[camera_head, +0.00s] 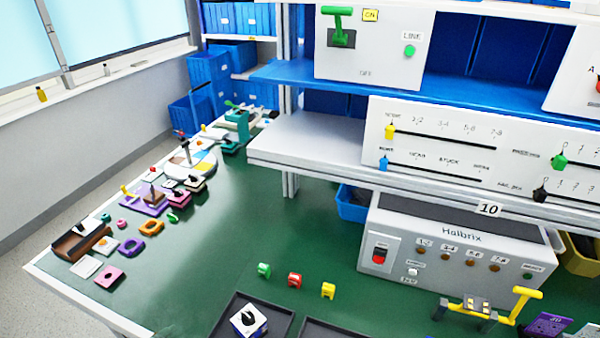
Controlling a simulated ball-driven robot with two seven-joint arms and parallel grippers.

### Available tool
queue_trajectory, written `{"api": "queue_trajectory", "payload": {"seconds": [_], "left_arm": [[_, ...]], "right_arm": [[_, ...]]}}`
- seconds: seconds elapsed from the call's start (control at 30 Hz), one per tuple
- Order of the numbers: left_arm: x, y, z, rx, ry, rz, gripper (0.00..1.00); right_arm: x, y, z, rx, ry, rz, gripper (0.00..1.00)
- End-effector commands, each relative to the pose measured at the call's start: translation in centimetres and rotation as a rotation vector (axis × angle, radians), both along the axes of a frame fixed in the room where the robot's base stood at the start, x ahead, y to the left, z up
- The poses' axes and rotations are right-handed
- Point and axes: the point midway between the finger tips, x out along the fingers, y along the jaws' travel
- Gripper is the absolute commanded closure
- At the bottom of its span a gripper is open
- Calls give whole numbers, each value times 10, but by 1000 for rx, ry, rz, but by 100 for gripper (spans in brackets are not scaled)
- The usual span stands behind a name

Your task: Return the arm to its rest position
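Neither of my grippers and no part of my arms can be made out in the head view. A white block with a black rotary knob (249,319) sits in a black tray (222,331) at the bottom edge of the view. The knob's exact setting is too small to read.
A grey Halbrix box (455,241) with a red switch stands at the right under a shelf. Many small parts fill the table's left side. The green table middle (225,235) is clear.

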Motion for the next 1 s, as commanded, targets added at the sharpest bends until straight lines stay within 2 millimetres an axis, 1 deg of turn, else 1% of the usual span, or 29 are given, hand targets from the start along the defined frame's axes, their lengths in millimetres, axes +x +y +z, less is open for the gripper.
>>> {"api": "queue_trajectory", "payload": {"seconds": [0.03, 0.1, 0.3, 0.37, 0.4, 0.47, 0.5, 0.57, 0.67, 0.7, 0.77, 0.8, 0.87, 0.9, 0.97, 1.0], "left_arm": [[-10, 14, 4, 45, 12, 47, 20], [-24, 35, 11, 114, 30, 107, 20], [-65, 85, 27, 280, 99, 259, 20], [-58, 78, 0, 256, 120, 236, 20], [-57, 75, -14, 244, 132, 230, 20], [-55, 70, -35, 223, 150, 220, 20], [-55, 67, -49, 210, 165, 215, 20], [-56, 63, -73, 188, 187, 207, 20], [-60, 55, -114, 148, 228, 198, 20], [-63, 51, -133, 129, 246, 196, 20], [-70, 46, -162, 100, 275, 194, 20], [-77, 43, -184, 78, 299, 195, 20], [-90, 38, -220, 42, 338, 200, 20], [-103, 35, -246, 14, 368, 207, 20], [-128, 31, -287, -30, 418, 224, 20], [-148, 29, -312, -58, 453, 240, 20]], "right_arm": [[0, 0, 0, 0, 0, 0, 62], [0, 0, 0, 0, 0, 0, 62], [0, -1, 0, -1, 0, 0, 62], [0, -1, -1, -1, 0, 1, 62], [0, -1, -2, -1, 1, 1, 62], [-1, -2, -3, -2, 2, 1, 62], [-1, -2, -3, -3, 2, 1, 62], [-1, -2, -4, -3, 2, 1, 62], [-1, -2, -6, -3, 2, 1, 62], [-1, -2, -6, -3, 2, 1, 62], [-1, -2, -8, -2, 3, 1, 62], [-2, -2, -9, -2, 3, 1, 62], [-2, -2, -10, -3, 4, 1, 62], [-2, -2, -11, -3, 4, 1, 62], [-2, -2, -13, -3, 5, 1, 62], [-3, -2, -15, -2, 7, 1, 62]]}}
